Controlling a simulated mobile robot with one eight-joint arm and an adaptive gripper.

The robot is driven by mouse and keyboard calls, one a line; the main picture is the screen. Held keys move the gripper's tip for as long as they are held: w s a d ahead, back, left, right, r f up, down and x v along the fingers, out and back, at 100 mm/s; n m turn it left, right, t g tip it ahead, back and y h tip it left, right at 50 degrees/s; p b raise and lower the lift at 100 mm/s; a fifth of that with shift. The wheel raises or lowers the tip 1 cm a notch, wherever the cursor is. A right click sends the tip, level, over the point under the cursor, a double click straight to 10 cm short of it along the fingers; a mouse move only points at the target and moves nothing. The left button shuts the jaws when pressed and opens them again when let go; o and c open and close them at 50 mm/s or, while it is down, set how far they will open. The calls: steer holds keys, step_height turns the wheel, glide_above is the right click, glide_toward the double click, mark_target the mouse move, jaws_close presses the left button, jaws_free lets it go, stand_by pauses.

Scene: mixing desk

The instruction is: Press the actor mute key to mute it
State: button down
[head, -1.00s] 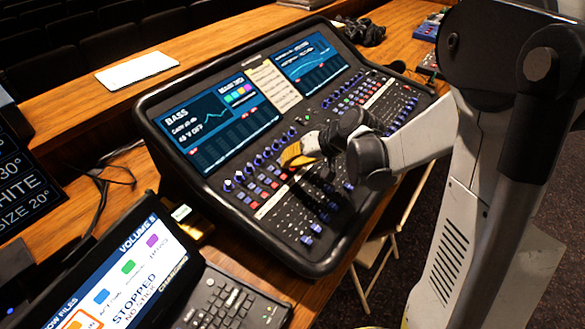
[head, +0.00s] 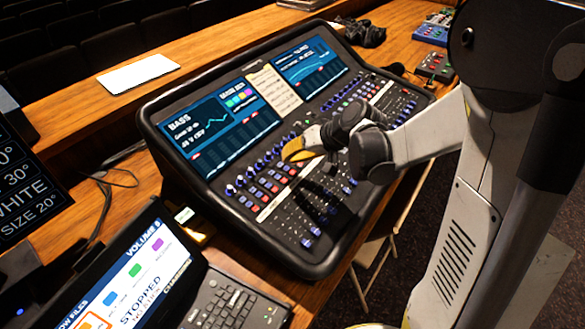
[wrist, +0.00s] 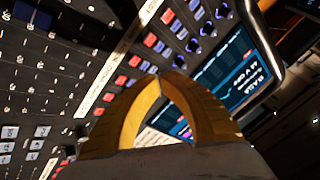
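The mixing desk (head: 147,125) is a black console with two screens, rows of blue-capped knobs, small red and pale keys, and faders. My yellow-fingered gripper (head: 285,156) is over the middle of its control rows. In the wrist view the fingertips of my gripper (wrist: 160,76) meet, with nothing between them. A row of red keys (wrist: 134,61) runs diagonally just left of and above the tips, beside a pale label strip (wrist: 97,86). The lettering is too small to tell which key is the actor mute. I cannot tell whether the tips touch the panel.
A laptop (head: 140,272) with a lit screen stands at front left, its keyboard (head: 228,305) near the desk's front corner. A white sheet (head: 138,73) lies on the wooden ledge behind. Small coloured boxes (head: 432,33) stand at the far right.

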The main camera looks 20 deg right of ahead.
step_height(320, 180, up, 3)
steer(key=shift+s+d+f+p, duration=0.1)
steer(key=shift+f+p, duration=0.05)
steer(key=shift+p, duration=0.65)
steer(key=shift+s, duration=0.15)
steer(key=s+r+h, duration=0.3)
steer(key=s+r, duration=0.1)
steer(key=s, duration=0.6)
steer(key=s+r+h, duration=0.2)
steer(key=s+r, duration=0.2)
steer(key=s, duration=0.6)
steer(key=shift+d+r+t+h, duration=0.25)
steer(key=shift+d+t+h, duration=0.15)
